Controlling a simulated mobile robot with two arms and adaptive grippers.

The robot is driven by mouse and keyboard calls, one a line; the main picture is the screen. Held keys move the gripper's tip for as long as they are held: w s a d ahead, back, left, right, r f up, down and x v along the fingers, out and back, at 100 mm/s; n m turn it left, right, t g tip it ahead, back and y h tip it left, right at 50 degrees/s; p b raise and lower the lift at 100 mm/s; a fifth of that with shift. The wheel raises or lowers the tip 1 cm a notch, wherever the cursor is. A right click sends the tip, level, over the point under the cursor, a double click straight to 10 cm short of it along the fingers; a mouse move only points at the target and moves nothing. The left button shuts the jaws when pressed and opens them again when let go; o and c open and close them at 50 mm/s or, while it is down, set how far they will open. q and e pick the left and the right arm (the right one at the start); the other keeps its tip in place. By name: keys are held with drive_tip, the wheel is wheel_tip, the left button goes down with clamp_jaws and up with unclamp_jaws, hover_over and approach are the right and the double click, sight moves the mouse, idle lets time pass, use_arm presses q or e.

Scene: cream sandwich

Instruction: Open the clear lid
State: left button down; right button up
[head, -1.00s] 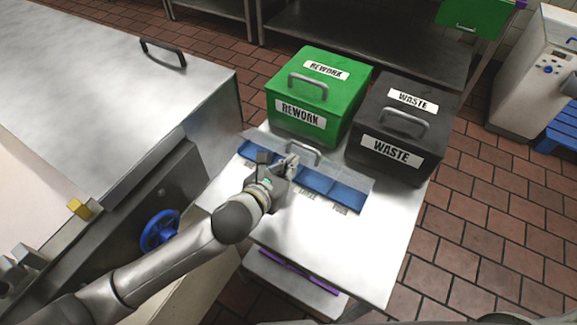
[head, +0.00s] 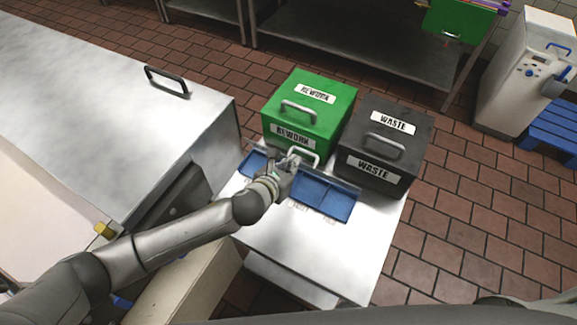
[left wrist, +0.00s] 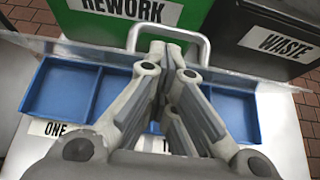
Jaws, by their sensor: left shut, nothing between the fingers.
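The blue compartment tray (head: 325,205) sits on the steel table, and its compartments also show in the left wrist view (left wrist: 52,90). The clear lid (head: 345,187) shows as a thin, see-through strip along the tray's back edge and looks raised there; its exact angle is hard to tell. Its grey loop handle (head: 304,151) stands at the back of the tray, and it also shows in the left wrist view (left wrist: 202,45). My left gripper (head: 295,160) is shut and empty, its fingertips (left wrist: 165,45) at the handle; contact is unclear. My right gripper is out of view.
A green REWORK bin (head: 335,99) and a dark WASTE bin (head: 415,135) stand close behind the tray, both lidded. A large steel counter (head: 90,90) is on the left. The table's front part (head: 300,250) is clear.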

use_arm(q)
drive_tip(key=shift+w+d+r+p, duration=0.45)
drive_tip(key=shift+w+r+p, duration=0.05)
drive_tip(key=shift+w+p, duration=0.3)
drive_tip(key=shift+r, duration=0.1)
drive_tip(key=v, duration=0.7)
idle(0.3)
drive_tip(key=shift+s+r, duration=0.1)
drive_tip(key=shift+s, duration=0.1)
